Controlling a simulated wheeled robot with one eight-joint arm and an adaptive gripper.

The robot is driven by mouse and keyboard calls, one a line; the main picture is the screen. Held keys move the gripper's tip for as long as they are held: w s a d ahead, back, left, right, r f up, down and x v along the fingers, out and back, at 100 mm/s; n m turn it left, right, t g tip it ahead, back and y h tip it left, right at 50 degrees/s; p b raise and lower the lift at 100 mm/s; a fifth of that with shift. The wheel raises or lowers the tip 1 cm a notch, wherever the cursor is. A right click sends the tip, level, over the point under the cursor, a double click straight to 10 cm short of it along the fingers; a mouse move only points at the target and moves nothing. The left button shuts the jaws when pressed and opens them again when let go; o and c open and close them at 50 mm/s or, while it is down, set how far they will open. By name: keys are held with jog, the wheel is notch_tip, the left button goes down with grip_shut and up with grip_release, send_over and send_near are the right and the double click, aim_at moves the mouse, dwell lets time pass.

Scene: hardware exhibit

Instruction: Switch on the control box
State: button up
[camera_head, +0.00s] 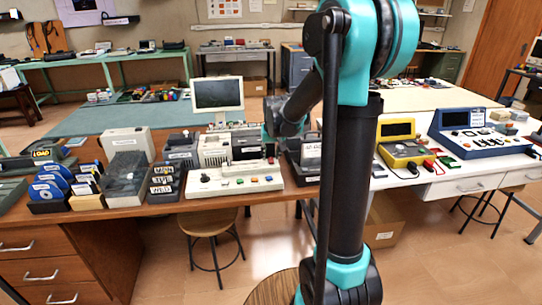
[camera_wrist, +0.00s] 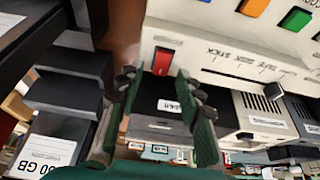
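The cream control box (camera_head: 235,182) lies near the front edge of the wooden desk, with a black joystick at its left and coloured buttons along its top. In the wrist view its cream surface (camera_wrist: 225,45) fills the upper right, with a red rocker switch (camera_wrist: 163,60) on it. My gripper (camera_head: 270,145) is above the box's right rear part. In the wrist view my gripper (camera_wrist: 157,82) is open and empty, and the red switch shows between its two green fingertips. I cannot tell whether a fingertip touches it, nor the switch's on or off position.
A monitor (camera_head: 218,95) stands behind the box. A yellow meter (camera_head: 402,145) and a blue console (camera_head: 480,130) sit on the white table.

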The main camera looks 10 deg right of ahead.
jog(key=shift+w+f, duration=0.15)
jog(key=shift+f, duration=0.25)
grip_shut()
jog(key=shift+w+g, duration=0.25)
jog(key=shift+g, duration=0.45)
jog(key=shift+w+g, duration=0.25)
jog(key=shift+g, duration=0.45)
jog(key=shift+w+f+g, duration=0.1)
jog(key=shift+w+g, duration=0.05)
jog(key=shift+g, duration=0.65)
grip_release()
